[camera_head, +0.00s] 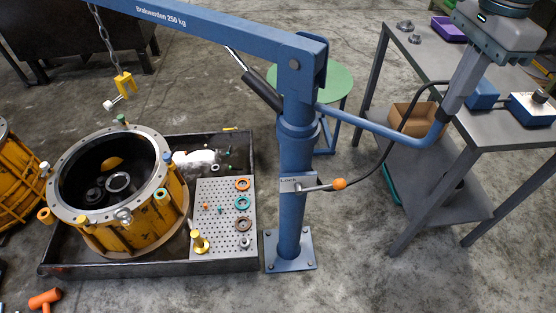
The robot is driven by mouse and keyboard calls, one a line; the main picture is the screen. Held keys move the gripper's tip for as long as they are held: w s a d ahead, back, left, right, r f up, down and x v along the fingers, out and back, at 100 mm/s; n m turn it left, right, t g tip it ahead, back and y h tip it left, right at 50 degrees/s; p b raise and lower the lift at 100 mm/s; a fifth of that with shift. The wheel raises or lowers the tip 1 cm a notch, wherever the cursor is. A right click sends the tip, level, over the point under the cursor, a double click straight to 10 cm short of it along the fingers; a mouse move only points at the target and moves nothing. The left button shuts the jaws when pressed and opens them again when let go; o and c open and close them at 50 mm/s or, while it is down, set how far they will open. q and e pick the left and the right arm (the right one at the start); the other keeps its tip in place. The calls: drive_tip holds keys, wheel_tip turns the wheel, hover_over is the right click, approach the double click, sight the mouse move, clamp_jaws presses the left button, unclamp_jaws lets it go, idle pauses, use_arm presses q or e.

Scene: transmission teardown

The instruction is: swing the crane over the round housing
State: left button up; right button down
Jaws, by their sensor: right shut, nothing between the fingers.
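The blue crane has an upright post (292,190) on a bolted base plate and a boom (215,30) reaching to the upper left. A chain (104,35) hangs from the boom with a yellow hook block (123,84), which appears just beyond the far rim of the round housing. The yellow round housing (165,215) stands open-topped in a dark tray. A blue push bar (375,127) runs right from the post and bends up into a grey grip (465,85). My right gripper (485,55) is shut at the grip's upper end; its fingertips are hard to see. My left gripper is out of view.
A lock lever with an orange knob (339,184) sticks out of the post. The black tray (150,266) also holds a perforated plate (213,190) with rings. A grey workbench (505,125) stands right, near my right gripper. A green round stool (338,82) stands behind the post.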

drive_tip(key=shift+w+d, duration=0.2)
drive_tip(key=shift+d, duration=0.2)
drive_tip(key=shift+w+d+r+p, duration=0.15)
drive_tip(key=shift+w+d, duration=0.1)
drive_tip(key=shift+w, duration=0.15)
drive_tip(key=shift+w+d+p, duration=0.15)
drive_tip(key=shift+w+d, duration=0.1)
drive_tip(key=shift+w, duration=0.15)
drive_tip(key=shift+w+d, duration=0.3)
drive_tip(key=shift+w, duration=0.15)
drive_tip(key=shift+w+d, duration=0.35)
drive_tip(key=shift+w, duration=0.1)
drive_tip(key=shift+w+d+p, duration=0.4)
drive_tip(key=shift+w, duration=0.1)
drive_tip(key=shift+w+d, duration=0.1)
drive_tip(key=shift+w, duration=0.15)
